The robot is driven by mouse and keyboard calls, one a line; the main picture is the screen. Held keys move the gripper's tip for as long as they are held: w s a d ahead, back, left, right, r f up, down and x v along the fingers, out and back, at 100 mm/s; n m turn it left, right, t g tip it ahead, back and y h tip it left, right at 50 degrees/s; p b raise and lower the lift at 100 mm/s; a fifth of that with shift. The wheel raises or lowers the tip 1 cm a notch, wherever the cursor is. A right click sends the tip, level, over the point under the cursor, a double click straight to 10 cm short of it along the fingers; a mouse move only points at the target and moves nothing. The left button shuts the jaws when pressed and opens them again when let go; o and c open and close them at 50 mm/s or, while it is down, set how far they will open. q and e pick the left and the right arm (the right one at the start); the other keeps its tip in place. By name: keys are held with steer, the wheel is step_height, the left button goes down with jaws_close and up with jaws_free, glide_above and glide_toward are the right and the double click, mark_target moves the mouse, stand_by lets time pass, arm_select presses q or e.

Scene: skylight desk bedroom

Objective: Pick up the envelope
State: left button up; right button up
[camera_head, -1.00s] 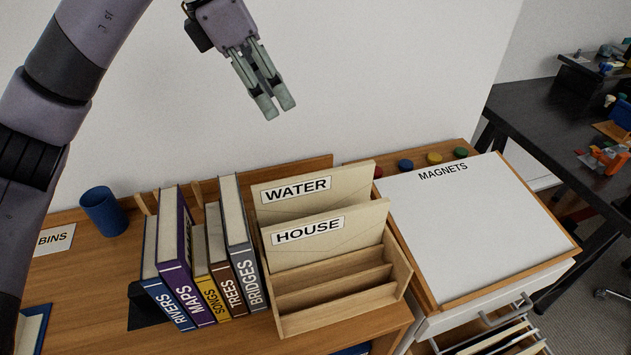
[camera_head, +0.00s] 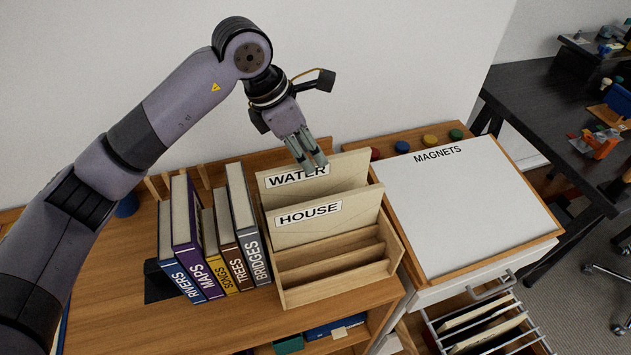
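Two cream envelopes stand in a wooden sorter (camera_head: 340,290). The rear envelope (camera_head: 345,168) is labelled WATER, and the front envelope (camera_head: 345,228) is labelled HOUSE. My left gripper (camera_head: 315,165) points down at the top edge of the WATER envelope, and its fingertips cover part of that label. The fingers look close together with a narrow gap. I cannot tell whether they touch the envelope or hang in front of it. My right gripper is not in view.
Upright books (camera_head: 212,240) stand left of the sorter. A white MAGNETS board (camera_head: 465,215) lies to the right, with round coloured magnets behind it. Below it is an open wire rack (camera_head: 485,325) with files. A dark blue cup (camera_head: 126,206) is partly hidden behind my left arm.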

arm_select(q)
steer(key=shift+p+x, duration=0.35)
steer(key=shift+x, duration=1)
steer(key=shift+c, duration=0.3)
jaws_close()
